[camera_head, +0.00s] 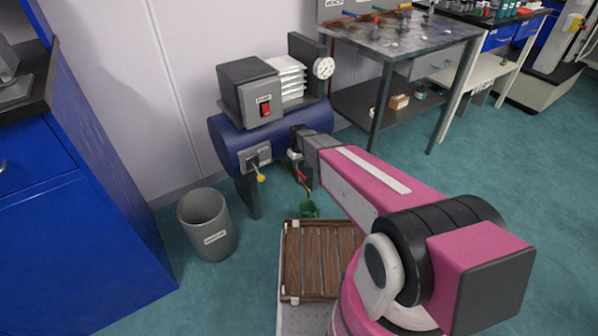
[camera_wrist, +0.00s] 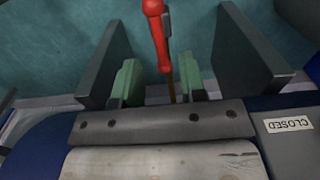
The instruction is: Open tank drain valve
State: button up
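The blue tank (camera_head: 228,145) stands against the wall on dark legs, and part of it shows in the wrist view (camera_wrist: 40,150). A red drain valve handle (camera_head: 301,175) hangs at its lower right side. In the wrist view the red handle (camera_wrist: 158,35) lies between the two fingers of my gripper (camera_wrist: 158,82), with open space on both sides. My gripper (camera_head: 297,152) is open at the tank's right end, partly hidden by my own wrist. A "CLOSED" label (camera_wrist: 288,125) appears upside down at the right of the wrist view.
A yellow-tipped lever (camera_head: 259,172) is on the tank's front. A pump box with a red switch (camera_head: 265,106) and a gauge (camera_head: 323,67) sit above. A workbench (camera_head: 400,38) stands right.

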aim_at(299, 172)
notch_tip(299, 172, up, 5)
jog(key=shift+r, duration=0.1)
jog(key=shift+s, duration=0.1)
dwell(0.5)
jog(key=s+d+r+m, duration=0.3)
jog(key=s+d+r, duration=0.3)
jog(key=s+d, duration=0.3)
jog(key=s+d+r+m, duration=0.4)
jog(key=s+d+r, duration=0.2)
jog(key=s+d, duration=0.4)
jog(key=shift+d+r, duration=0.15)
jog(key=shift+r, duration=0.15)
